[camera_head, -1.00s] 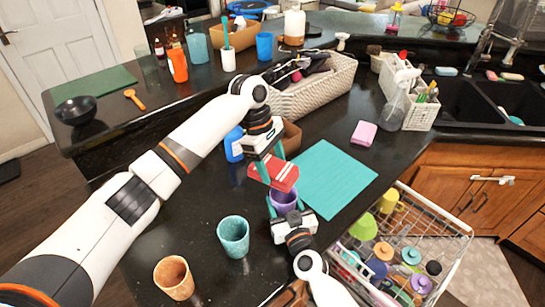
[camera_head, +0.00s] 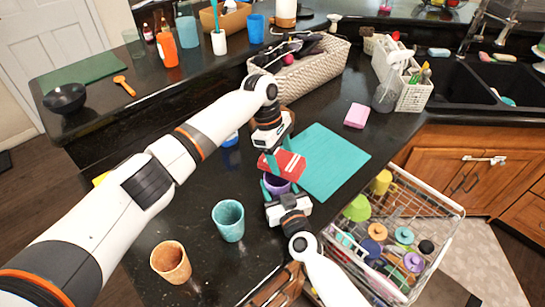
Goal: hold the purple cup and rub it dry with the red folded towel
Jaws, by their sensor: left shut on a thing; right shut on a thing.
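The purple cup (camera_head: 277,185) is upright between the fingers of my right gripper (camera_head: 279,192), which is shut on it. The red folded towel (camera_head: 283,164) is in my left gripper (camera_head: 278,156), which comes down from above and is shut on it. The towel is right over the cup and hides its rim and mouth. They look touching or nearly so; I cannot tell exactly. The cup's lower part is partly hidden by my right gripper.
A teal cup (camera_head: 229,220) and an orange-brown cup (camera_head: 171,262) stand on the counter at left. A teal mat (camera_head: 333,163) lies to the right. A wire dish rack (camera_head: 436,207) with dishes is at lower right. A wicker basket (camera_head: 310,77) stands behind.

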